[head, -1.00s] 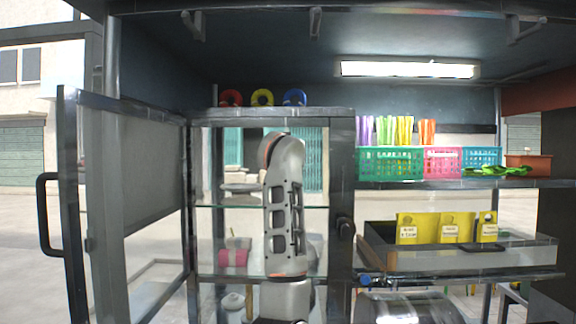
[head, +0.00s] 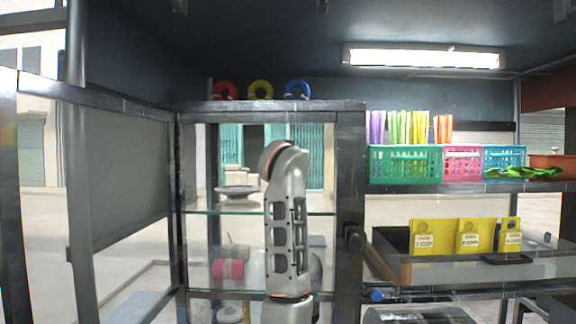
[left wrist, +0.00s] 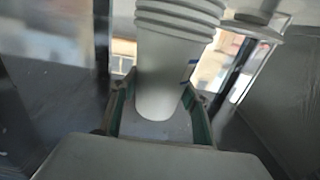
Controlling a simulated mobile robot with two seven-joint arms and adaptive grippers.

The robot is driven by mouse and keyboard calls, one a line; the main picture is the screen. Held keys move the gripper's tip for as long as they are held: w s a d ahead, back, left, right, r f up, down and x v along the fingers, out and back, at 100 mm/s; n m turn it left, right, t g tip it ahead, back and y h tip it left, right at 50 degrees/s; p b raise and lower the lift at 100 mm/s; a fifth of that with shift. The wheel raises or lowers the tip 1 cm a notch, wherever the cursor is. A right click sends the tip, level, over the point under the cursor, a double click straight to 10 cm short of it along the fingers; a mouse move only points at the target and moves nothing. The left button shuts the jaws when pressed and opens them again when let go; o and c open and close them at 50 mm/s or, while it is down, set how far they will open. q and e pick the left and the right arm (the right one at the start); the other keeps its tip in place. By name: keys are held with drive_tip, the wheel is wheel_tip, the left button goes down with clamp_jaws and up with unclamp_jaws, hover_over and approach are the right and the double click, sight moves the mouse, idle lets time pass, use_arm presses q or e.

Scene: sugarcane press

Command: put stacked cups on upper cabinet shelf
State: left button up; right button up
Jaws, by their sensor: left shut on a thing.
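A stack of white cups (left wrist: 175,70) stands between the fingers of my left gripper (left wrist: 158,97) in the left wrist view. The gripper is shut on the stack, and the rims of several nested cups show at the top. The open cabinet (head: 350,200) is ahead in the head view, with an upper glass shelf (head: 325,213) inside. A shallow grey dish (head: 237,191) sits on that shelf at the left. One of my arm links stands in front of the cabinet and hides part of it. Neither gripper nor the cups can be made out in the head view.
Pink and pale rolls (head: 228,269) lie on the lower cabinet level. Coloured baskets (head: 405,163) fill a shelf at right, above a tray with yellow cards (head: 425,237). Tape rolls (head: 260,90) sit on the cabinet top.

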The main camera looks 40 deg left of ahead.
use_arm(q)
drive_tip(key=shift+w+a+f, duration=0.15)
drive_tip(key=shift+a+f, duration=0.05)
drive_tip(key=shift+f, duration=0.25)
drive_tip(key=shift+w+a+f, duration=0.15)
drive_tip(key=shift+a+f, duration=0.05)
drive_tip(key=shift+f, duration=0.2)
drive_tip(key=shift+s+d+r, duration=0.2)
drive_tip(key=shift+s+d, duration=0.05)
drive_tip(key=shift+d, duration=0.05)
drive_tip(key=shift+f, duration=0.15)
drive_tip(key=o, duration=1.2)
drive_tip(key=shift+w+a, duration=0.1)
drive_tip(key=shift+o, duration=0.2)
use_arm(e)
drive_tip(key=shift+w+a, duration=0.4)
drive_tip(key=shift+d, duration=0.1)
